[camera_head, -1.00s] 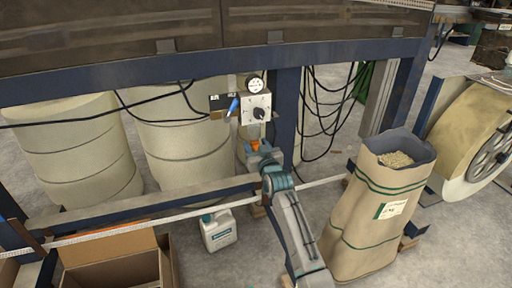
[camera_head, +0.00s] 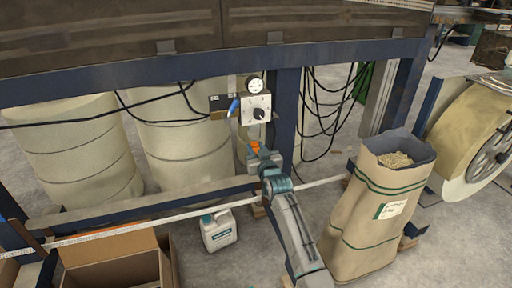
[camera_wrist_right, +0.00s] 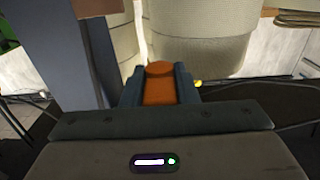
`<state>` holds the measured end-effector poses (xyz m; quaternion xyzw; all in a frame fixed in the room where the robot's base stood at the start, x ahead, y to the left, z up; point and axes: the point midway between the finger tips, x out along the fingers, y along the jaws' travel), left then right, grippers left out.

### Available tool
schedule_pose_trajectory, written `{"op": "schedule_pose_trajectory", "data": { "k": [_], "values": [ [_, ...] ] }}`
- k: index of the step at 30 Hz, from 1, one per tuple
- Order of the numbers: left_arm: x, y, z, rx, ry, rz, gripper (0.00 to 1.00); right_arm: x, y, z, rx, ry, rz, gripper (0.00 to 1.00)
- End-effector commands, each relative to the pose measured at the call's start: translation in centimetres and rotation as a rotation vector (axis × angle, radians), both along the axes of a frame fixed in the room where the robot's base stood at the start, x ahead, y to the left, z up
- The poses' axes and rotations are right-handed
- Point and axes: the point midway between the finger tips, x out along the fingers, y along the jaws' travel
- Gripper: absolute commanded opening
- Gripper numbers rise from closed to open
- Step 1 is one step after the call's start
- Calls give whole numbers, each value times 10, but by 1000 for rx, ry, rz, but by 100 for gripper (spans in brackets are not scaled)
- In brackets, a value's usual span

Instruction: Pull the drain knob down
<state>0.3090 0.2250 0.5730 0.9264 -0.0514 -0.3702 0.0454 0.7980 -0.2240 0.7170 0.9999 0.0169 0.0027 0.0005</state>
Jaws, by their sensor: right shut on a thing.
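The orange drain knob (camera_head: 254,147) is below the grey control box on the blue post. My right gripper (camera_head: 253,157) reaches up to it from below and is shut on it. In the right wrist view the orange knob (camera_wrist_right: 160,84) sits between the two blue-grey fingers of the gripper (camera_wrist_right: 160,93), with its rounded top showing above them. The knob's lower part is hidden by the gripper. My left gripper is not in view.
The control box (camera_head: 256,108) with a dial and a round gauge (camera_head: 254,85) is just above. An open paper sack (camera_head: 375,215) stands right of my arm. A white jug (camera_head: 218,231) and cardboard box (camera_head: 115,268) are at left.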

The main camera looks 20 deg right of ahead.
Motion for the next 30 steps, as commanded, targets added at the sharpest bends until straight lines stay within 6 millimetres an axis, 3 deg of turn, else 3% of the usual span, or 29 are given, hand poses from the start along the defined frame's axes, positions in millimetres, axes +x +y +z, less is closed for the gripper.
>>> {"op": "schedule_pose_trajectory", "data": {
  "k": [3, 4, 7, 19, 30],
  "values": [
    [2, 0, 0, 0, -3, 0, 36, -1, 0, -5, 0, 8, 0, 0],
    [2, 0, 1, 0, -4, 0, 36, -1, 0, -5, 0, 9, 0, 33],
    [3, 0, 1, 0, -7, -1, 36, -1, 0, -5, 1, 8, 0, 49],
    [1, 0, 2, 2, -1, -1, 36, -10, 0, -3, 1, 6, 0, 49],
    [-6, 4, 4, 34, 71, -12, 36, -79, -2, -4, 1, 7, 0, 49]
  ]
}}
